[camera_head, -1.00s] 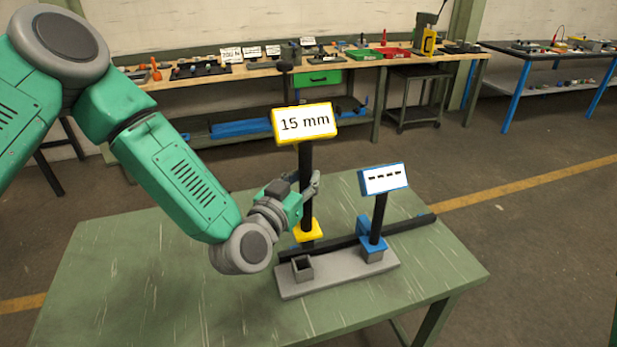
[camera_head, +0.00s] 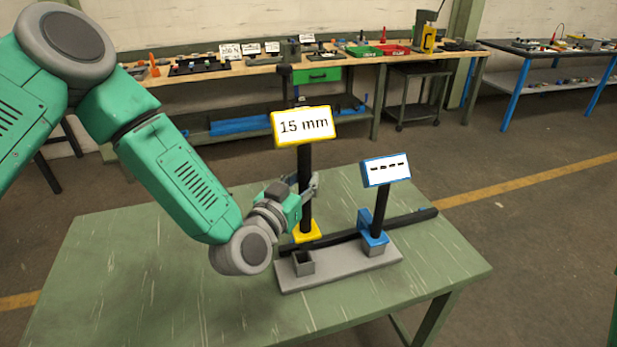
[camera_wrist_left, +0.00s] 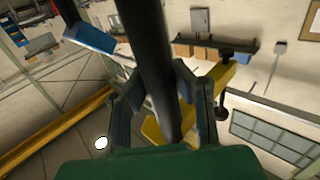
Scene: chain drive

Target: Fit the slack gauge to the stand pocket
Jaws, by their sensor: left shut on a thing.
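The slack gauge has a yellow-framed "15 mm" display (camera_head: 303,127), a black post and a yellow foot (camera_head: 307,232). My left gripper (camera_head: 309,190) is shut on the black post, which also shows between the fingers in the left wrist view (camera_wrist_left: 150,60). The gauge hangs near upright. The grey stand (camera_head: 340,269) lies on the green table. Its open square pocket (camera_head: 303,263) at the left end looks empty. The yellow foot appears above this pocket, apart from it; its exact depth is unclear. My right gripper is not in view.
A blue gauge with a dashed display (camera_head: 385,170) stands at the right end of the stand. A long black bar (camera_head: 340,236) runs along the stand's back. The table's front left (camera_head: 150,290) is clear. A loaded workbench (camera_head: 200,75) stands behind.

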